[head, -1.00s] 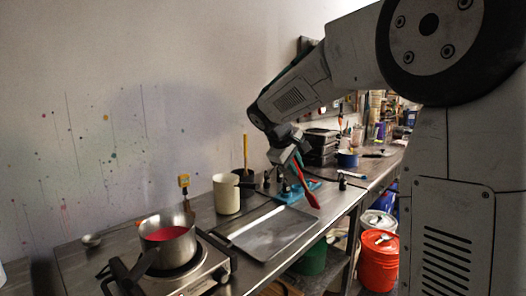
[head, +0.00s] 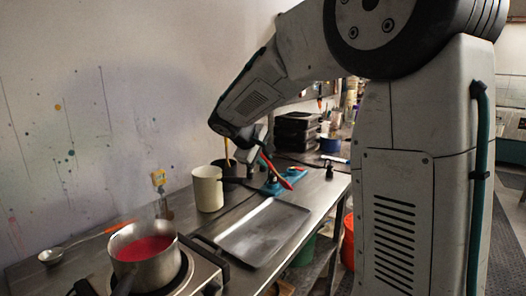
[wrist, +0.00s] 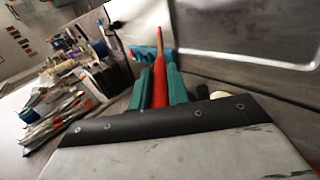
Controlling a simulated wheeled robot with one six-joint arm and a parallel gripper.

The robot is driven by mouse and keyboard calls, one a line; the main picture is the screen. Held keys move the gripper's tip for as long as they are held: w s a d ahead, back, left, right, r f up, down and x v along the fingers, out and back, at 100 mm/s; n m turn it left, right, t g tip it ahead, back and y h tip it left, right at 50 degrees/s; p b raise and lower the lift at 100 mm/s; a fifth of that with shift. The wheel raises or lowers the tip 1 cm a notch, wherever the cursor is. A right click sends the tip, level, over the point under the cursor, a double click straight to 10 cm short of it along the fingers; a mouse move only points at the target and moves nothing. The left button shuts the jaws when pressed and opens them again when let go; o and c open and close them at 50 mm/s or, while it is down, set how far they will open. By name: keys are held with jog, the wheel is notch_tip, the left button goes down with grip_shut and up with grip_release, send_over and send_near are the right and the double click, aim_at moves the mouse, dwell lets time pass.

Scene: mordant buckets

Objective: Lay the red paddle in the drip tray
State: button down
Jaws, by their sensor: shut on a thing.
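My gripper (head: 262,151) is shut on the red paddle (head: 284,181) and holds it above the bench, beyond the far right end of the drip tray. The paddle slants down to the right in the head view. In the wrist view the red paddle (wrist: 159,72) stands out between the two green fingers of my gripper (wrist: 161,82). The drip tray (head: 262,232) is a shallow grey metal tray, flat on the bench, and looks empty. A metal surface with a raised rim fills the upper right of the wrist view; I cannot tell if it is the tray.
A hot plate with a pot of red liquid (head: 146,250) stands left of the tray. A cream jug (head: 208,188) and a dark pot are behind it. A blue-green stand (head: 270,187) is near the paddle. A ladle (head: 52,255) lies at the left.

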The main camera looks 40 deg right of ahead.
notch_tip(320, 180, down, 7)
dwell(0.6)
jog(key=c, duration=1.3)
grip_release()
jog(key=shift+o, duration=0.2)
jog(key=v, duration=0.7)
jog(key=shift+s+a+r, duration=0.15)
jog(key=shift+a+r, duration=0.05)
jog(key=shift+a, duration=0.15)
